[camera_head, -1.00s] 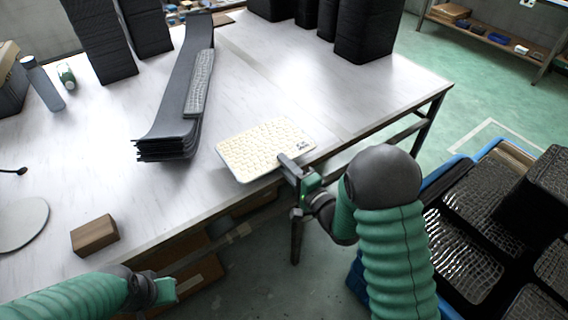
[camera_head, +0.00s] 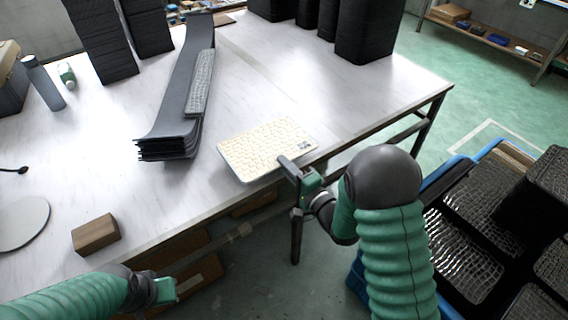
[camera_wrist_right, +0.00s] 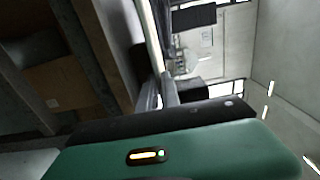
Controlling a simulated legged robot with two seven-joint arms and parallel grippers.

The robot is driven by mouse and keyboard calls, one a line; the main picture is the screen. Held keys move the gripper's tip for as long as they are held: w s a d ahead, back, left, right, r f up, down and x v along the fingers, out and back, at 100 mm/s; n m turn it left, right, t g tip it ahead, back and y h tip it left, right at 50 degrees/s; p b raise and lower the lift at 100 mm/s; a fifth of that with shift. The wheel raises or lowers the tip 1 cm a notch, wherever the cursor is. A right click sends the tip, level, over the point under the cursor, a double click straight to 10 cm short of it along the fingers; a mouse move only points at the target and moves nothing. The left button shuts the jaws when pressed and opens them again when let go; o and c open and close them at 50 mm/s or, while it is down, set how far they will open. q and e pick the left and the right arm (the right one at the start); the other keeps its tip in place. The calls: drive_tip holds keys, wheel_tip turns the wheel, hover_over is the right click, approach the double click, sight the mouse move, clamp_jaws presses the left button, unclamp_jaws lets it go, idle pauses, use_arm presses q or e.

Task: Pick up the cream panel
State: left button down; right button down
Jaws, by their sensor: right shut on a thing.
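The cream panel (camera_head: 266,146) is a flat tray with a pebbled cream surface and a dark printed mark at its right corner. It is at the front edge of the white table (camera_head: 330,100); whether it touches the table or hangs just above it I cannot tell. My right gripper (camera_head: 290,164) is shut on the panel's near edge. In the right wrist view the panel shows edge-on as a thin pale strip (camera_wrist_right: 151,38) at the fingers (camera_wrist_right: 160,92). My left gripper (camera_head: 172,290) is at the lower left, off the table's front edge, away from the panel; its jaws are unclear.
A stack of dark curved panels (camera_head: 178,100) with a grey panel (camera_head: 200,82) lies left of the cream panel. A wooden block (camera_head: 95,234) sits at the front left. Black stacks (camera_head: 365,30) stand behind. A blue-edged crate with black trays (camera_head: 465,215) stands at right.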

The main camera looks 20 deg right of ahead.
drive_tip(key=shift+f, duration=0.15)
idle(0.5)
wheel_tip(320, 180, up, 3)
drive_tip(key=p, duration=0.2)
drive_tip(key=shift+w+p, duration=0.1)
drive_tip(key=shift+p, duration=0.25)
drive_tip(key=shift+f, duration=0.15)
drive_tip(key=s+d+r+p, duration=0.2)
drive_tip(key=s+r+p, duration=0.1)
drive_tip(key=s, duration=0.4)
drive_tip(key=shift+s+d+r, duration=0.35)
drive_tip(key=shift+d+r, duration=0.05)
drive_tip(key=shift+r, duration=0.1)
drive_tip(key=shift+f, duration=0.1)
